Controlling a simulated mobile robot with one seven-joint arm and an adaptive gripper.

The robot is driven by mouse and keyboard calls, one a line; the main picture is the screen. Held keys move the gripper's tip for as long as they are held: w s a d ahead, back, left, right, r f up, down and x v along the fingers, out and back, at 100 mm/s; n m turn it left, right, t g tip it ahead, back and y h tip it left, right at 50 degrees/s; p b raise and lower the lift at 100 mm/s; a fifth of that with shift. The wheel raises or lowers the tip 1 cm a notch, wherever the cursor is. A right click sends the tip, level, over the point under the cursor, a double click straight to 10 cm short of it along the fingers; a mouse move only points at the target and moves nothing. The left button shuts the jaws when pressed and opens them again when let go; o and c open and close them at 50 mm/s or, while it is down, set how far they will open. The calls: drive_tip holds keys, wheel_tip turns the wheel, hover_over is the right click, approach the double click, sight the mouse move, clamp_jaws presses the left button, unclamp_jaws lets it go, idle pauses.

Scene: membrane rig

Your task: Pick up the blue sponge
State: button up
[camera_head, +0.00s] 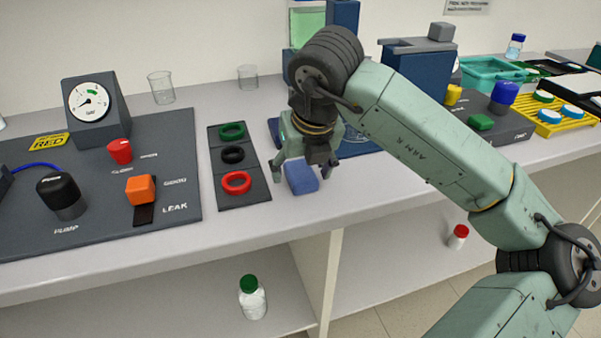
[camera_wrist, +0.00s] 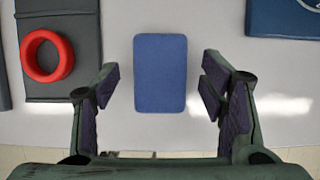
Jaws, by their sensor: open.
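The blue sponge (camera_head: 301,179) lies on the light grey bench top, just right of the dark strip with rings. In the wrist view the sponge (camera_wrist: 160,73) is a plain blue block, upright in the picture and seen from above. My gripper (camera_head: 304,172) is over the sponge in the head view, with a finger showing on each side. In the wrist view my gripper (camera_wrist: 161,88) is open, its fingers left and right of the sponge with gaps on both sides. Nothing is between the fingers except the sponge below. I cannot tell the exact height of the fingertips.
A dark strip (camera_head: 226,198) with green, black and red rings (camera_head: 236,183) lies close on the left. A dark blue base (camera_head: 358,146) lies behind on the right. The bench's front edge is near the sponge. A gauge panel (camera_head: 176,168) stands at the left.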

sight(299, 166)
drive_tip(key=shift+c, duration=0.6)
drive_tip(key=c, duration=0.7)
drive_tip(key=shift+r, duration=0.1)
drive_tip(key=shift+r, duration=0.45)
wheel_tip(299, 166, up, 2)
drive_tip(key=shift+r+b, duration=0.1)
drive_tip(key=shift+b, duration=0.55)
drive_tip(key=s+a+b, duration=0.1)
drive_tip(key=s+a, duration=0.2)
drive_tip(key=s, duration=0.1)
drive_tip(key=s+a+r+b, duration=0.1)
drive_tip(key=s+a, duration=0.2)
drive_tip(key=s, duration=0.1)
drive_tip(key=s+a+b, duration=0.1)
drive_tip(key=s+a, duration=0.2)
drive_tip(key=s, duration=0.1)
drive_tip(key=shift+s+a+r+b, duration=0.35)
drive_tip(key=shift+s+r+b, duration=0.05)
